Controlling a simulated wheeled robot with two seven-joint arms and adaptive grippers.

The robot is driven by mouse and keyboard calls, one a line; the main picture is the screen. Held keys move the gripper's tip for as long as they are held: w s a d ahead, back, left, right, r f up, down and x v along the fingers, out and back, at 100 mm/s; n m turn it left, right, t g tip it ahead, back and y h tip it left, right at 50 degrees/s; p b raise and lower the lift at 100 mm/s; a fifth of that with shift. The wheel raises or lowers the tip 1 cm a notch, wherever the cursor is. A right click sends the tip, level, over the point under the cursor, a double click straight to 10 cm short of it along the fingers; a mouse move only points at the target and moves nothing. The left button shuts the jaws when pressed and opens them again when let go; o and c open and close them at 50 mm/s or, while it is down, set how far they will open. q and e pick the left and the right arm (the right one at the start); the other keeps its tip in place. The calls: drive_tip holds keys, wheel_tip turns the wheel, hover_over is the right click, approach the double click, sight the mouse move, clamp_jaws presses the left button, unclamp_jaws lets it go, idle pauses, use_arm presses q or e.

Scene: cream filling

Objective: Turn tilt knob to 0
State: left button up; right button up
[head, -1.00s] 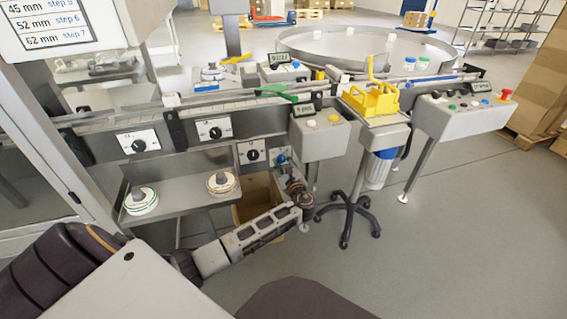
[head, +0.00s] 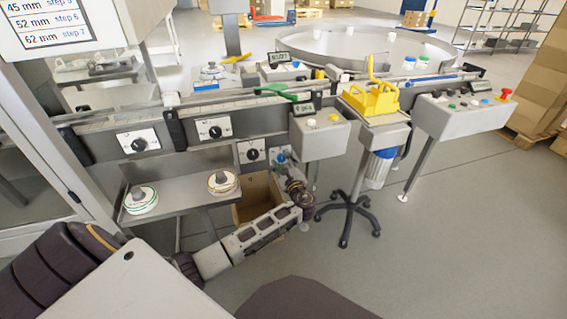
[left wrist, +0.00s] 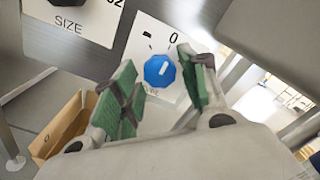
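The blue tilt knob (left wrist: 160,71) shows in the left wrist view on a white plate with a "0" printed above it, slightly to the right. A short white mark on its face points up and slightly right. The lettering below the knob is mostly hidden. My left gripper (left wrist: 157,62) is open, its green-padded fingers on either side of the knob; I cannot tell whether they touch it. In the head view the left gripper (head: 285,167) is small at the end of my arm, in front of the knob's panel. My right gripper is not in view.
A black size knob (head: 252,154) on a white plate is just left of the tilt knob. An open cardboard box (head: 254,212) stands below. A grey control box (head: 320,138) is close on the right. A shelf (head: 178,196) with two round parts is at left.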

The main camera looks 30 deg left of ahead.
use_arm(q)
drive_tip(key=shift+o, duration=0.3)
drive_tip(key=v, duration=1.2)
idle(0.8)
